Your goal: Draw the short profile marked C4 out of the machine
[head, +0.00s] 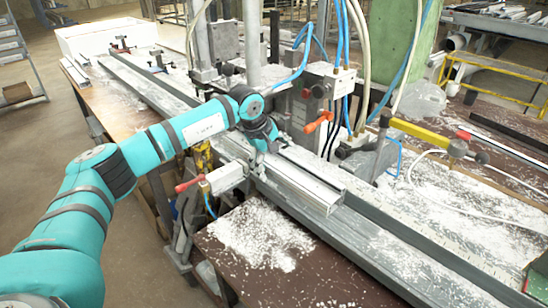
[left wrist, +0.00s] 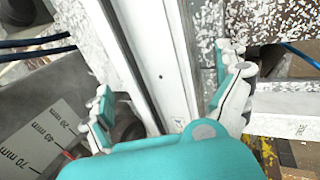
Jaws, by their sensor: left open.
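A short, pale metal profile (head: 308,190) lies lengthwise on the machine's bed in the head view, its near end sticking out past my wrist. It also fills the middle of the left wrist view (left wrist: 163,60). A small mark is on it there, too blurred to read as C4. My left gripper (head: 262,145) is over the far part of this profile; the wrist partly hides the fingers. In the left wrist view the left gripper (left wrist: 168,88) is open, with one finger on each side of the profile. I cannot tell whether the fingers touch it. My right gripper is out of view.
Clamp units with red handles (head: 190,184) and orange handles (head: 318,122) stand beside the bed. White chips (head: 262,235) cover the brown tabletop. Hoses and a green column (head: 395,50) rise behind.

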